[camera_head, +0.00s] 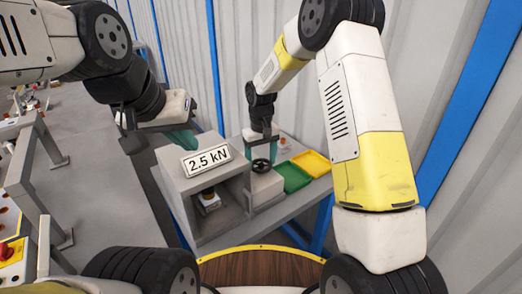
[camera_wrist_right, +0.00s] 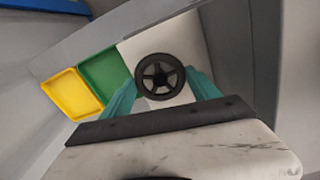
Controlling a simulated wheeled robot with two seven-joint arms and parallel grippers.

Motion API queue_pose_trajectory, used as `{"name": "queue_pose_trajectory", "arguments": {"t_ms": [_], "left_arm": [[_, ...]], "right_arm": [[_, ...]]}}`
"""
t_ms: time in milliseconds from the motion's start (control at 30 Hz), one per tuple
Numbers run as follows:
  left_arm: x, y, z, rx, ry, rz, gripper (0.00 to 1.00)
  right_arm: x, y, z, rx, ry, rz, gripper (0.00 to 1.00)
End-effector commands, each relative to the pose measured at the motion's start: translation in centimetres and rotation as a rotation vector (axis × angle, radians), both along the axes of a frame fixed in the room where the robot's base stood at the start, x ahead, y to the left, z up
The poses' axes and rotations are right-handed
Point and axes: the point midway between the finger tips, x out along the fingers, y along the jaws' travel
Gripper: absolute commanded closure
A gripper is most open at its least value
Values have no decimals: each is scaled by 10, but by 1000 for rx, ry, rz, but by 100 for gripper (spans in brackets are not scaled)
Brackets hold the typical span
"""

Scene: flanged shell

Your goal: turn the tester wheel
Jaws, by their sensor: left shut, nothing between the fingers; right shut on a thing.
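The tester (camera_head: 228,205) is a grey box with a sign reading "2.5 kN" on its front top edge. Its dark tester wheel (camera_head: 262,165) lies on a lower block at the box's right side. In the right wrist view the wheel (camera_wrist_right: 160,98) shows a round black rim with spokes. My right gripper (camera_head: 262,152) is over the wheel, with its teal fingers on opposite sides of the rim, shut on it. My left gripper (camera_head: 184,142) is shut and empty above the tester's top, behind the sign.
A small pale object (camera_head: 209,200) sits under a dark ram inside the tester's opening. A green tray (camera_head: 291,177) and a yellow tray (camera_head: 311,163) lie on the grey bench right of the wheel. A corrugated wall with blue posts stands behind and to the right.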

Motion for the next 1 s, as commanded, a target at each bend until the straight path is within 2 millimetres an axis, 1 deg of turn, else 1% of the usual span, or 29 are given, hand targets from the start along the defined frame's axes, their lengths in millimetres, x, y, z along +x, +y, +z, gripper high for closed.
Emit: {"name": "queue_pose_trajectory", "arguments": {"t_ms": [600, 800, 1000], "left_arm": [[0, 0, 0, 0, 0, 0, 100], [0, 0, 0, 0, 0, 0, 100], [0, 0, 0, 0, 0, 0, 100]], "right_arm": [[2, 0, 1, 2, -5, 576, 70], [2, 0, 1, 1, -4, 731, 70], [2, 0, 1, 0, -5, 842, 70]]}}
